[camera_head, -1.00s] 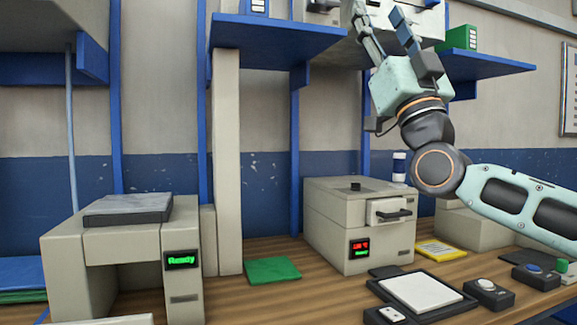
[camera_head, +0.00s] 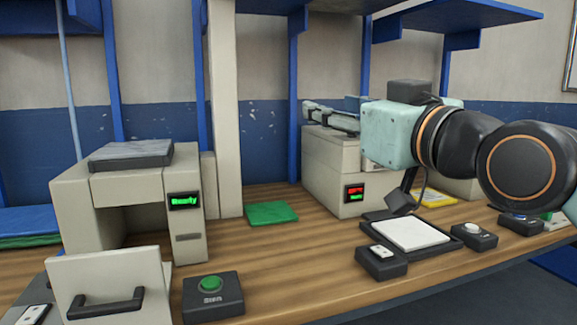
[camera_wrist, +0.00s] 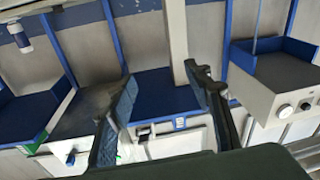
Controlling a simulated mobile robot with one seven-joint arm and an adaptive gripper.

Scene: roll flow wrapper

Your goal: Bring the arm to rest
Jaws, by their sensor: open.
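My gripper (camera_head: 326,112) is at the right of centre in the head view, in front of the boxy machine with the red and green display (camera_head: 322,165). Its fingers point left and lie near the height of the machine's top. In the wrist view my gripper (camera_wrist: 162,78) shows its two fingers spread apart with nothing between them. My pale green and black wrist and arm extend to the right edge of the head view and hide part of the machine's front.
A machine with a green "Ready" display (camera_head: 185,201) stands at the left. On the wooden bench lie a green pad (camera_head: 271,212), a white-topped tray (camera_head: 411,234), a green-button box (camera_head: 212,295) and other button boxes. Blue shelves (camera_head: 470,14) hang above.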

